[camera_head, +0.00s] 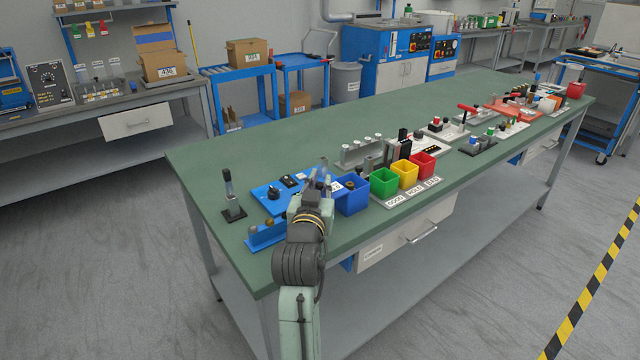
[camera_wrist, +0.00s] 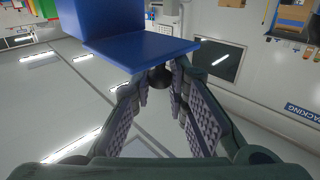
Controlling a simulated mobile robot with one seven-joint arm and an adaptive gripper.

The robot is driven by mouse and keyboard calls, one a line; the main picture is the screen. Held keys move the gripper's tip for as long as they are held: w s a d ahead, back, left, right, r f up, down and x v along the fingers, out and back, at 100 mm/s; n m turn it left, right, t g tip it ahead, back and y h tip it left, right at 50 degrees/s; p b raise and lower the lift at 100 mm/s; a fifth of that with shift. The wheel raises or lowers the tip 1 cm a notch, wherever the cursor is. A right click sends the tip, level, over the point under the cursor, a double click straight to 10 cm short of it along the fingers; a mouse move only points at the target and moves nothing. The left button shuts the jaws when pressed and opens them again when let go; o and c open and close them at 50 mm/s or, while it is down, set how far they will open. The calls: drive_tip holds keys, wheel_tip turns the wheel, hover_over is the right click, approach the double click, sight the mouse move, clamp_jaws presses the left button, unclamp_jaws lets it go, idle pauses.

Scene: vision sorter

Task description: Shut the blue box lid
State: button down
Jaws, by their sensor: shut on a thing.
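A blue box (camera_head: 352,197) stands on the green bench, left of the green bin. Its top looks open, with a small dark thing at its rim. My gripper (camera_head: 323,172) is just left of it, over the bench's near edge area. In the wrist view, a flat blue panel (camera_wrist: 145,50) meets an upright blue face, and they look like a lid and part of a box. My gripper (camera_wrist: 160,88) has its fingertips closed around a round black knob (camera_wrist: 160,77) at the panel's near edge. I cannot tell the lid's angle from the head view.
Green (camera_head: 383,184), yellow (camera_head: 404,176) and red (camera_head: 424,167) bins stand in a row right of the blue box. A blue plate (camera_head: 268,194) with black parts lies on the left. A dark upright stand (camera_head: 230,195) is farther left. The bench's far left surface is clear.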

drive_tip(key=w+d, duration=0.1)
drive_tip(key=d, duration=0.1)
drive_tip(key=w+d, duration=0.3)
drive_tip(key=shift+d+p, duration=0.3)
drive_tip(key=shift+p, duration=0.1)
drive_tip(key=shift+r, duration=0.1)
drive_tip(key=c, duration=1.6)
unclamp_jaws()
drive_tip(key=shift+w+d, duration=0.15)
drive_tip(key=shift+o, duration=0.3)
